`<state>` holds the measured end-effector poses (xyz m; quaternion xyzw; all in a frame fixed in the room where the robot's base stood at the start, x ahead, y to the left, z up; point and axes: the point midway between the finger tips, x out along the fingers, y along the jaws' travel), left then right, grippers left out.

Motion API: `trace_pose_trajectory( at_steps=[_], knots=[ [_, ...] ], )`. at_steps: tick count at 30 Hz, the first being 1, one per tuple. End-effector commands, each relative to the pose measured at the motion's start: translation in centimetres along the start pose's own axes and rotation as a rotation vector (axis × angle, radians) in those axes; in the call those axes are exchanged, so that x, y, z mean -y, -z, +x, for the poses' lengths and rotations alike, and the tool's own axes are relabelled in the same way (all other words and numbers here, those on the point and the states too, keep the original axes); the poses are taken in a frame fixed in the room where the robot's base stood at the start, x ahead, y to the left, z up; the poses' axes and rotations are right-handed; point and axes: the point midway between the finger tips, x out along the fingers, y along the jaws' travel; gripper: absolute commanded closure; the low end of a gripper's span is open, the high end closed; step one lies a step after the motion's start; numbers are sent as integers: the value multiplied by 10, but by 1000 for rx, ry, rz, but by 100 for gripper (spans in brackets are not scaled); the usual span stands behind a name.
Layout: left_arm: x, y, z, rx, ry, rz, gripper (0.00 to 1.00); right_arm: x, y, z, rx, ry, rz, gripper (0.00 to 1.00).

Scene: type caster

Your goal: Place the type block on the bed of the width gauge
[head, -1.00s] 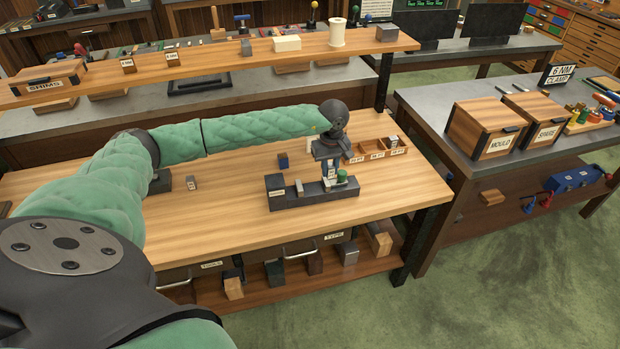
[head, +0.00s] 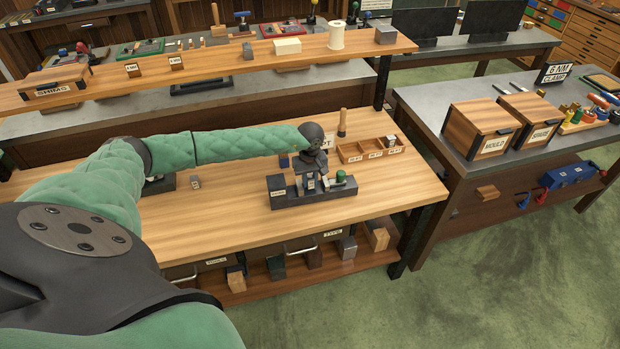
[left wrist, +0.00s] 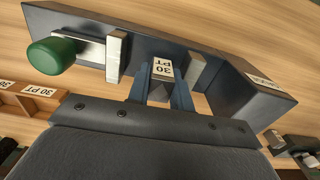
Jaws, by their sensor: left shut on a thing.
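The width gauge (head: 280,201) is a dark bar with a raised, labelled end block and a green knob (head: 341,177). In the left wrist view the gauge (left wrist: 78,22) shows two upright metal pieces, and the block appears between them, over the bed. I cannot tell whether the block touches the bed. In the head view my left gripper (head: 311,180) is over the gauge's middle and partly hides it. My right gripper is out of view.
A wooden compartment tray (head: 350,152) with labels stands behind the gauge, beside an upright wooden handle (head: 342,122). A small dark blue block (head: 284,160) is behind the gauge's left end. A small grey block (head: 195,182) stands to the left. The bench front is clear.

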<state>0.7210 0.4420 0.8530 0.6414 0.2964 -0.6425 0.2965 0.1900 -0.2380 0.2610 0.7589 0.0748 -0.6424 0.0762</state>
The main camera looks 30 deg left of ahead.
Motion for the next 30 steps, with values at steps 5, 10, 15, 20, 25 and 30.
trace_pose_trajectory(
  at_steps=[5,10,15,20,25,30],
  knots=[
    [0,0,7,-1,-1,1,100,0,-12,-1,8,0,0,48],
    [0,0,8,-1,-1,1,100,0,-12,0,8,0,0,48],
    [0,0,9,-1,-1,1,100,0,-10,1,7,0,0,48],
    [0,0,10,-1,-1,1,100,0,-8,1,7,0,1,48],
    [0,0,10,0,0,1,69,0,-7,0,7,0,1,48],
    [0,0,10,0,0,1,69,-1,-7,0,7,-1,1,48]
  ],
)
